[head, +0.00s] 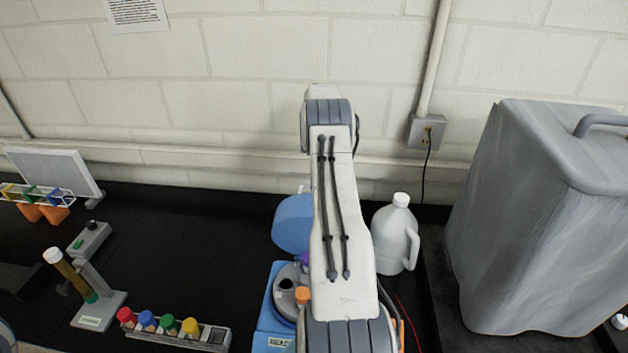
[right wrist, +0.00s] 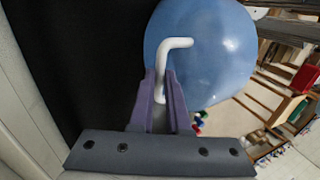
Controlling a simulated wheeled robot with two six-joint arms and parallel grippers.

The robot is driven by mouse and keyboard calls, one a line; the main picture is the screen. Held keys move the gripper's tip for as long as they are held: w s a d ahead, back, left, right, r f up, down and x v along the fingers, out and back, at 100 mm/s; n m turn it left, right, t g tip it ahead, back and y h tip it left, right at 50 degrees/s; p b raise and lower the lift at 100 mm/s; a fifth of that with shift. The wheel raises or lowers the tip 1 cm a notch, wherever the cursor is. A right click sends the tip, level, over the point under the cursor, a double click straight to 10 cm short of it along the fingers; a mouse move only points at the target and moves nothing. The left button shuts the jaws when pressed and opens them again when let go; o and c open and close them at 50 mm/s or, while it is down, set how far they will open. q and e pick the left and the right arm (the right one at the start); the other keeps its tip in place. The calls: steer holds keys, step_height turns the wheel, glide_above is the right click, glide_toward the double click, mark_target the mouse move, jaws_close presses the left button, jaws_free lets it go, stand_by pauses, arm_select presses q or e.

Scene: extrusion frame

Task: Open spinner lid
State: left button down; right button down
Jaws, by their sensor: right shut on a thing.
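The spinner (head: 268,325) is a blue box with a grey round bowl on top, at the bottom middle of the head view, partly hidden by my right arm. Its round blue lid (head: 292,222) stands raised behind the bowl, so the bowl is uncovered. In the right wrist view the lid (right wrist: 225,60) is large and has a white bent handle (right wrist: 180,43). My right gripper (right wrist: 164,88) is shut on this handle. In the head view my right arm hides the gripper and handle. My left gripper is not in view.
A white jug (head: 396,240) stands just right of my right arm, near a large grey covered box (head: 540,220). A rack with coloured caps (head: 175,332) is left of the spinner, and a tube stand (head: 98,300) is farther left. Black bench top lies clear between stand and lid.

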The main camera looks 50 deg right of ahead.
steer(key=shift+w+d+f, duration=0.1)
steer(key=shift+w+d, duration=0.15)
steer(key=c, duration=0.9)
jaws_free()
steer(key=shift+d+f, duration=0.1)
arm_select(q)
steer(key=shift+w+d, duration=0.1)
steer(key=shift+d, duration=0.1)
